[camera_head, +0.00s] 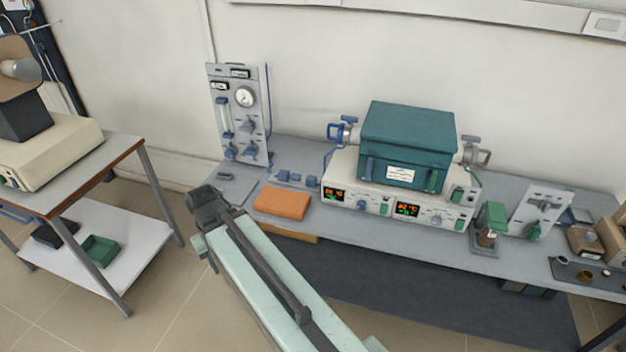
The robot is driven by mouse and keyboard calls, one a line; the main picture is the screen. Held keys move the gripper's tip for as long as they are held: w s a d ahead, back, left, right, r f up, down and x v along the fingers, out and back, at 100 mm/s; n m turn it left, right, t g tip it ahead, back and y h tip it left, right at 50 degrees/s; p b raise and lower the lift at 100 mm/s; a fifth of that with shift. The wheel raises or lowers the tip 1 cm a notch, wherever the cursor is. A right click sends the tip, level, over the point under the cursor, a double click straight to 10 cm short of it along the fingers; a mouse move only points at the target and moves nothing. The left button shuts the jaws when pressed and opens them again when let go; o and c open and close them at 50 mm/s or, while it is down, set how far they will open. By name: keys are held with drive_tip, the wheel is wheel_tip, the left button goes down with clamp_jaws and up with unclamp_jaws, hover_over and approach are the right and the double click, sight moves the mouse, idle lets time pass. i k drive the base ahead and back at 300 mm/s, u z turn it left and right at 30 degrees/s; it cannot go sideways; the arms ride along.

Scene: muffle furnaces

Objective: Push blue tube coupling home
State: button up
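A blue tube coupling (295,178) lies on the grey bench, between the gas panel and the furnace. It shows as small blue blocks in a row with pale parts between them. Whether its halves touch or stand apart is too small to tell. My pale green arm reaches up from the bottom of the view and ends in a dark joint left of the orange block, at the bench's left front corner. My gripper's fingers do not show, so its state is hidden. The arm's end is left of the coupling and apart from it in the picture.
An orange block (281,202) lies just in front of the coupling. The gas panel (239,115) with gauge and blue valves stands behind left. The teal furnace (407,146) on its white control base (397,199) stands right. A side table (95,235) is at left.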

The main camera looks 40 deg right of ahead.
sight(295, 176)
drive_tip(key=u, duration=0.15)
drive_tip(key=i, duration=0.9)
drive_tip(key=z, duration=0.1)
